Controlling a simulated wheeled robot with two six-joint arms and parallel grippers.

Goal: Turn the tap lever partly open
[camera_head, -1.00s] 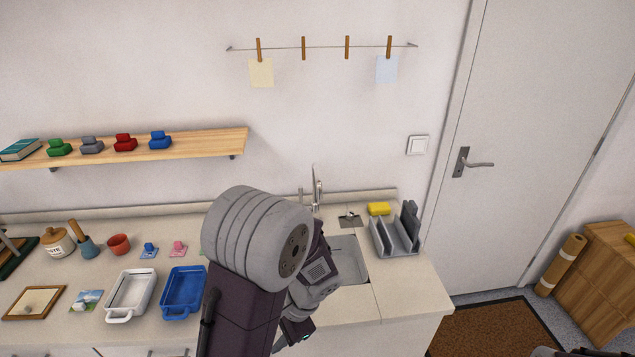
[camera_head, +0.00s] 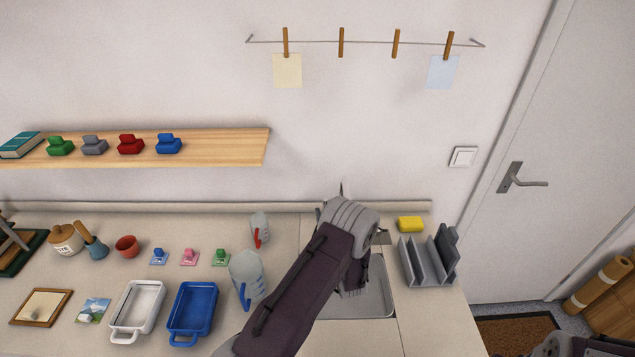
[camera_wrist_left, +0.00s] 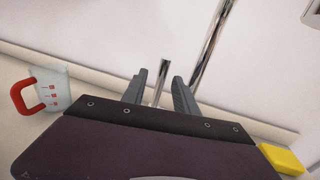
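The chrome tap's tall spout (camera_wrist_left: 211,42) leans up to the right in the left wrist view. A shorter chrome bar, which looks like the tap lever (camera_wrist_left: 161,80), stands to its left. My left gripper (camera_wrist_left: 160,76) has its two fingers apart, one on each side of this bar as seen from the wrist. I cannot tell whether either finger touches it. In the head view my left arm hides the gripper and nearly all of the tap; only a thin tip (camera_head: 341,189) shows above the wrist. My right gripper's fingers are not seen.
The sink basin (camera_head: 378,299) lies beneath my left arm. A yellow sponge (camera_head: 410,224) and a grey rack (camera_head: 420,262) stand to its right. A large measuring jug (camera_head: 247,272) and a smaller one (camera_head: 259,227) stand left of the arm.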

